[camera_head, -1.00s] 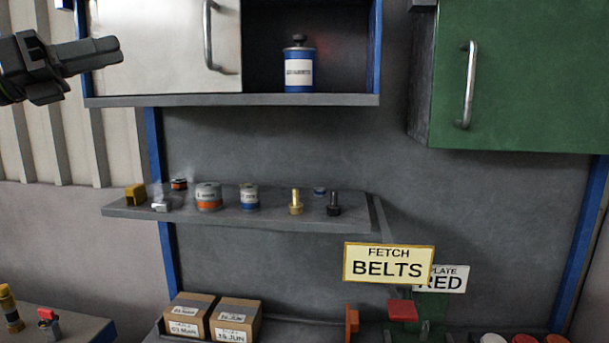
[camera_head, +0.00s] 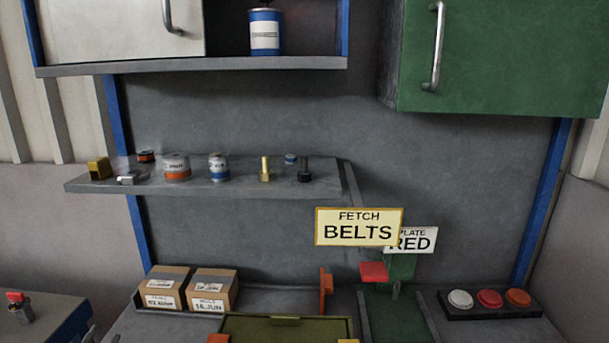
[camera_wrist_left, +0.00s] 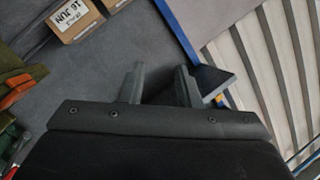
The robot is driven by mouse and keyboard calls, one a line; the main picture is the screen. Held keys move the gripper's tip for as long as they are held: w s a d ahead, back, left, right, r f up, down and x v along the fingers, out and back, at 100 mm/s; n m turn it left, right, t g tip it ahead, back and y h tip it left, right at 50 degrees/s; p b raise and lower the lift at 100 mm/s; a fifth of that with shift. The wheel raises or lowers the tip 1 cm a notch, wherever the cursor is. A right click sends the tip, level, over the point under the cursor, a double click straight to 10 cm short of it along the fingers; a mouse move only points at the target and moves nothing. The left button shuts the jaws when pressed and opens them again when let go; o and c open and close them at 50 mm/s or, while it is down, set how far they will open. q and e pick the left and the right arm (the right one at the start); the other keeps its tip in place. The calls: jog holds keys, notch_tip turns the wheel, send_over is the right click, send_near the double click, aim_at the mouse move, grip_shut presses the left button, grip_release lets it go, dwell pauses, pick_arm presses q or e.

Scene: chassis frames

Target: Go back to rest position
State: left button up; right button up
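My left gripper (camera_wrist_left: 159,84) shows in the left wrist view with its two dark fingers apart and nothing between them. In the head view only what look like its grey fingertips (camera_head: 101,336) show at the bottom edge, left of the cardboard boxes. The rest of the left arm is out of the head view. My right gripper is in neither view.
A shelf (camera_head: 225,189) holds several small parts and cans. Above are a grey cabinet with a blue can (camera_head: 264,34) and a green cabinet (camera_head: 500,60). Below are two cardboard boxes (camera_head: 212,289), an olive lid (camera_head: 285,329), signs, and a button panel (camera_head: 490,312).

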pick_arm(q)
jog(key=s+d+f+n+g+h, duration=0.1)
jog(key=s+d+f+n+g, duration=0.1)
jog(key=s+f+g, duration=0.5)
jog(key=s+d+f+n+g+h, duration=0.1)
jog(key=s+d+f, duration=0.3)
jog(key=s, duration=0.7)
jog(key=s+d+f+n+g+h, duration=0.15)
jog(key=s+f+g, duration=0.25)
jog(key=s+f, duration=0.4)
notch_tip(320, 180, down, 25)
jog(key=s+a+g, duration=0.1)
jog(key=a, duration=0.1)
jog(key=s+d+f+g, duration=0.1)
jog(key=s+f, duration=1.4)
jog(key=shift+d, duration=0.35)
